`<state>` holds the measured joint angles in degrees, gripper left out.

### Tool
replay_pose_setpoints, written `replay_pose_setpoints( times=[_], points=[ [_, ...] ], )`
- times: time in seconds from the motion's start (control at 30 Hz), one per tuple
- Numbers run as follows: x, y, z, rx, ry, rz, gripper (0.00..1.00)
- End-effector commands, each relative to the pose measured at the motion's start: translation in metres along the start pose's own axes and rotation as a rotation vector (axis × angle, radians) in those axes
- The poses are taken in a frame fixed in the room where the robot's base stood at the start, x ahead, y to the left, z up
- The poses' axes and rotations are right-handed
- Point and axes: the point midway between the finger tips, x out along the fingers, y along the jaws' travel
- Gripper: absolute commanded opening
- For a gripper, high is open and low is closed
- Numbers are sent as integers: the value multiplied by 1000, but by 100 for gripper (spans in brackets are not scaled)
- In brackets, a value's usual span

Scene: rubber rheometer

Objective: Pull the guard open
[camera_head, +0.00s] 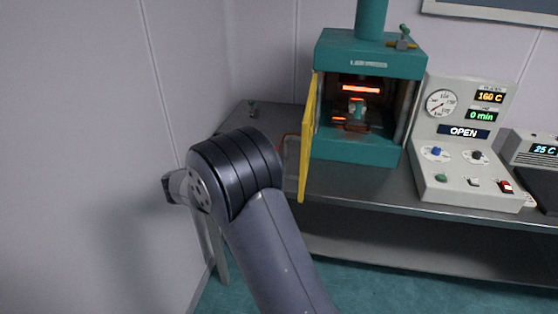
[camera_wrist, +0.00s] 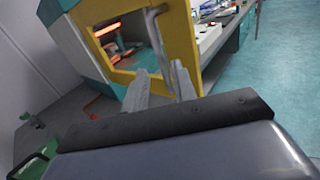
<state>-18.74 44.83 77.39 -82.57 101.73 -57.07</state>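The guard (camera_head: 307,135) is a yellow frame on the left side of the teal press (camera_head: 368,100). In the head view it stands nearly edge-on, swung out from the press front. The wrist view shows the yellow guard frame (camera_wrist: 182,42) with a grey bar handle (camera_wrist: 155,38) on it. My gripper (camera_wrist: 160,80) has its two grey fingers apart, near the lower end of the handle. I cannot tell whether they touch it. In the head view my gripper is hidden behind my arm.
A control panel (camera_head: 465,145) reading OPEN stands right of the press. The press glows orange inside. A wall is close on the left.

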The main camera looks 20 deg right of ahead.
Motion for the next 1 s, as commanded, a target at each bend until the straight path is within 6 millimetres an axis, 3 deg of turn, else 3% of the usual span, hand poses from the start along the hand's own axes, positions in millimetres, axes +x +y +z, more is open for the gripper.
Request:
replay_pose_setpoints(
  times=[0.1, 0.23, 0.6, 0.77, 1.0],
  points=[
    [-22, 0, -2, 0, 1, 2, 26],
    [-35, 0, 0, -1, 0, 1, 26],
    [-39, 0, 0, -1, 1, -1, 26],
    [-34, 0, 1, -1, 0, -2, 26],
    [3, -1, 2, -2, 0, -5, 26]
  ],
)
